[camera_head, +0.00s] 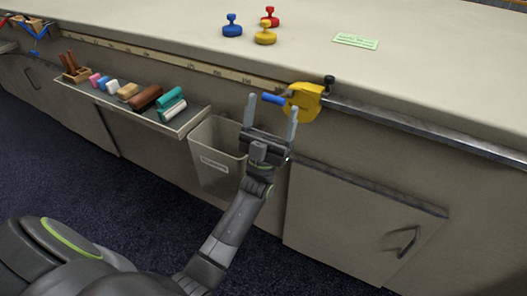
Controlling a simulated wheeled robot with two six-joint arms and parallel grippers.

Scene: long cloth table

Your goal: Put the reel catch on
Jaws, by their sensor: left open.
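A yellow fitting (304,101) sits at the table's front edge, where the metal rail begins. A blue lever (272,98) sticks out from it to the left, and a dark knob (329,80) stands at its upper right. Which part is the reel catch is not marked. My left gripper (272,106) is open, with its two fingers pointing up on either side of the blue lever in the picture. I cannot tell whether they touch it. My right gripper is out of view.
A bin (214,165) hangs behind my left arm. A shelf (187,126) holding several brushes and blocks is to its left. Blue, red and yellow knobbed weights and a green card (355,41) lie on the table (430,75). A cabinet door (350,220) is below the rail.

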